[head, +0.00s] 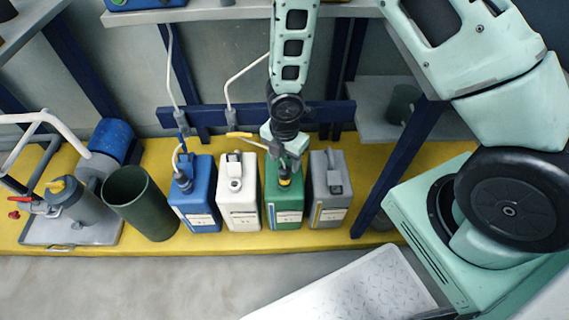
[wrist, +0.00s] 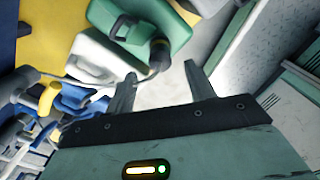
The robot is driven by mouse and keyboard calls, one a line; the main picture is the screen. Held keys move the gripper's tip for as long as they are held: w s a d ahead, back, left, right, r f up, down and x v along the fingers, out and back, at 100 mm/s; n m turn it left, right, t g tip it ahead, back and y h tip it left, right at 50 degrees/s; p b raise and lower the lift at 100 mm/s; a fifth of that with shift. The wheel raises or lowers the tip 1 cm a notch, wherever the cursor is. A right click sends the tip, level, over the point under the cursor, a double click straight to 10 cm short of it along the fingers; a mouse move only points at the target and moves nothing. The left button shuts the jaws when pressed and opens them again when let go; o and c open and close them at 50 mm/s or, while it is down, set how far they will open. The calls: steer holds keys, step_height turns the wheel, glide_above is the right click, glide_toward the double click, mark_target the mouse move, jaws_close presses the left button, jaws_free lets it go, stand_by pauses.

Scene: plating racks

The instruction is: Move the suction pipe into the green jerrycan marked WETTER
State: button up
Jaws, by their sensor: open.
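The green jerrycan (head: 285,207) stands third from the left in a row; its label is too small to read. A dark suction pipe head (head: 284,172) with a yellow band sits at its mouth, its lower part hidden. A pale hose runs from it to a yellow connector (head: 240,135) on the blue rail. In the wrist view the dark head (wrist: 159,52) stands at the mouth of the green jerrycan (wrist: 130,18). My gripper (head: 282,156) is over the green jerrycan, close to the pipe head. Its fingers (wrist: 160,78) are apart with nothing gripped between them.
A white jerrycan (head: 238,205) stands left of the green one, a grey jerrycan (head: 332,190) right. The blue jerrycan (head: 195,195) has its own blue-topped pipe. A dark green bin (head: 138,205) stands farther left. A blue post (head: 397,165) rises at right.

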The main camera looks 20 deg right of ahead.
step_height(320, 180, up, 11)
steer(key=p, duration=0.4)
steer(key=s+a+r+m, duration=0.3)
steer(key=s+r+m, duration=0.5)
steer(key=s+r, duration=0.25)
steer(key=s+a+r+m, duration=0.3)
steer(key=s+r+m, duration=0.55)
steer(key=r, duration=0.35)
step_height(320, 180, up, 21)
steer(key=p, duration=2.2)
steer(key=shift+a+y, duration=0.15)
steer(key=shift+y, duration=0.15)
steer(key=shift+r, duration=0.1)
